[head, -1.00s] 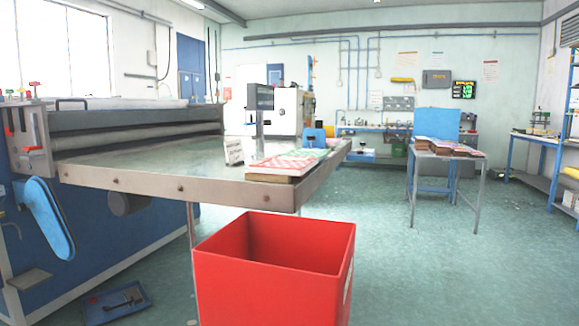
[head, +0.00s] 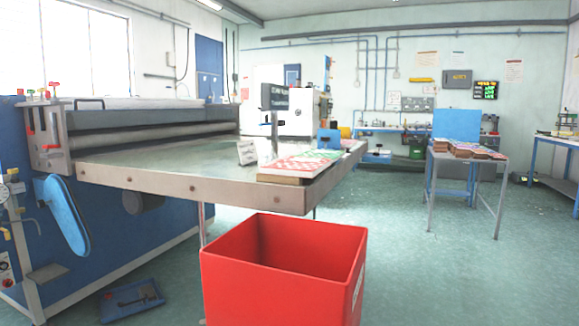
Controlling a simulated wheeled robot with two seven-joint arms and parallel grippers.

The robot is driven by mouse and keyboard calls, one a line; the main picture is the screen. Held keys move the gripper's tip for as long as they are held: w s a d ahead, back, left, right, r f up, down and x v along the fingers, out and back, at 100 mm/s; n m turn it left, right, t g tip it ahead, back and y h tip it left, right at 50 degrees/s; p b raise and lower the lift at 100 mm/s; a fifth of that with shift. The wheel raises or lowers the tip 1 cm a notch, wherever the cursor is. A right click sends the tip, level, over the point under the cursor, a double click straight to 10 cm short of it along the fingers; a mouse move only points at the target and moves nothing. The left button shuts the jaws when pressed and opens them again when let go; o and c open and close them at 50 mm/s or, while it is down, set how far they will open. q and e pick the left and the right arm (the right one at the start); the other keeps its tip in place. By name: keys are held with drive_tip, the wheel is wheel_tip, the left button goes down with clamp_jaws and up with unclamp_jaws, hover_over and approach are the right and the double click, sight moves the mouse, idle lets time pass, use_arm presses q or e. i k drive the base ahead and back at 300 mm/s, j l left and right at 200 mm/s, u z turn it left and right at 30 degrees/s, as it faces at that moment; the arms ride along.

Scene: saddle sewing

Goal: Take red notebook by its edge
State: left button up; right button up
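Flat red-and-white and green patterned pieces (head: 296,163) lie in a low stack near the right end of the metal machine table (head: 150,181). I cannot tell whether one of them is the red notebook. More brown and reddish flat pieces (head: 465,150) lie in stacks on a smaller grey table (head: 487,166) farther back at the right. Neither of my grippers shows in the head view.
A large open red bin (head: 280,285) stands on the floor in front of the machine table. A blue machine with rollers (head: 150,130) fills the left side. A blue tray (head: 132,300) lies on the floor. The floor (head: 430,270) at the right is clear.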

sight(288, 165)
drive_tip(key=i+l+u, duration=0.2)
drive_tip(key=l+u, duration=0.25)
drive_tip(key=i+l+u, duration=0.1)
drive_tip(key=l+u, duration=0.4)
drive_tip(key=l, duration=0.2)
drive_tip(key=l+u, duration=0.45)
drive_tip(key=l, duration=0.15)
drive_tip(key=k+l+u, duration=0.1)
drive_tip(key=l+u, duration=0.35)
drive_tip(key=l, duration=0.2)
drive_tip(key=k+l+u, duration=0.2)
drive_tip(key=l+u, duration=0.3)
drive_tip(key=l, duration=0.1)
